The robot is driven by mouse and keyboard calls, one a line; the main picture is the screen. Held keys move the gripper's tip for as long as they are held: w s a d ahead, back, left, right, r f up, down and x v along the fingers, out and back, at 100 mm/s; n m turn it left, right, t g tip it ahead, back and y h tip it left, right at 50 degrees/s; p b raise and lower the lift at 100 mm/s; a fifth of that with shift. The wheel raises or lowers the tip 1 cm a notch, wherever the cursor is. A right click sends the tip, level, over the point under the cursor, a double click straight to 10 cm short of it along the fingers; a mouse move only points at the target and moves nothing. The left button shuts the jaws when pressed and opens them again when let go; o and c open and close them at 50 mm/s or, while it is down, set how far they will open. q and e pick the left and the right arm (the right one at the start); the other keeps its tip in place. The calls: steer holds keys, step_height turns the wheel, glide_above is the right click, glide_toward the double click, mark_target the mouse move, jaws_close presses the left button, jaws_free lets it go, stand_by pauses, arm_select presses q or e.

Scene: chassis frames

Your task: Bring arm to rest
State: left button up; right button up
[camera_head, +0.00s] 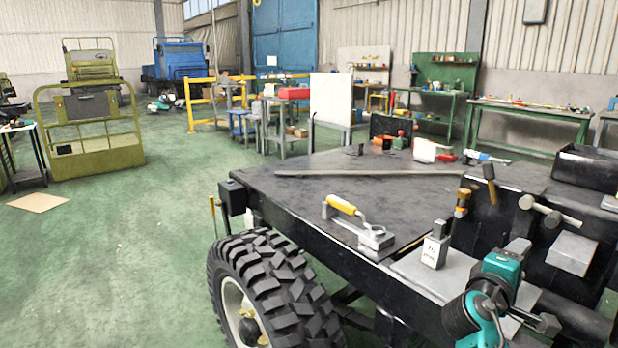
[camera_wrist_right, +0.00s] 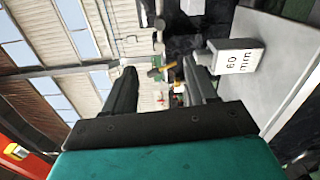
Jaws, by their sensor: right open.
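My right gripper (camera_wrist_right: 160,88) is open and empty in the right wrist view, its two dark fingers set apart with nothing between them. In the head view teal and grey parts of my right arm show at the lower right, above the dark chassis (camera_head: 270,190); the fingertips are hard to make out there. A grey block marked 60 mm (camera_head: 436,245) stands upright on a light plate to the left of the arm. It also shows in the wrist view (camera_wrist_right: 237,60), beyond the fingers and apart from them. My left gripper is in neither view.
A yellow-handled tool (camera_head: 345,206) lies on the chassis top. Two hammers (camera_head: 548,212) and a grey block (camera_head: 572,252) are close to the right arm. A black bin (camera_head: 590,172) stands at the right edge. Open green floor (camera_head: 130,250) lies to the left.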

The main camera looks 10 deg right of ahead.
steer(key=s+a+f+t+y+p, duration=0.1)
steer(key=s+a+f+y+p, duration=0.1)
steer(key=a+f+y, duration=0.25)
steer(key=s+a+f+n+t+y+p, duration=0.1)
steer(key=s+a+f+y+p, duration=0.15)
steer(key=a+f, duration=0.3)
steer(key=s+a+f+t+y+p, duration=0.1)
steer(key=a+f+y+p, duration=0.1)
steer(key=a+f+y, duration=0.3)
steer(key=s+a+f+m+y+p, duration=0.1)
steer(key=s+a+m+y+p, duration=0.1)
steer(key=s+a, duration=0.4)
steer(key=s+a+f+m+g+y+p, duration=0.1)
steer(key=s+a+m+y, duration=0.2)
steer(key=s+a, duration=0.4)
steer(key=shift+a+f+y+p, duration=0.25)
steer(key=shift+a+y+p, duration=0.1)
steer(key=shift+y, duration=0.15)
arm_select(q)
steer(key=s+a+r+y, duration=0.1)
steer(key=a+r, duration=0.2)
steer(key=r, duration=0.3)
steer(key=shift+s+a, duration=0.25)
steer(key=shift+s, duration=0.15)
arm_select(e)
steer(key=shift+s, duration=0.1)
steer(key=shift+c, duration=0.4)
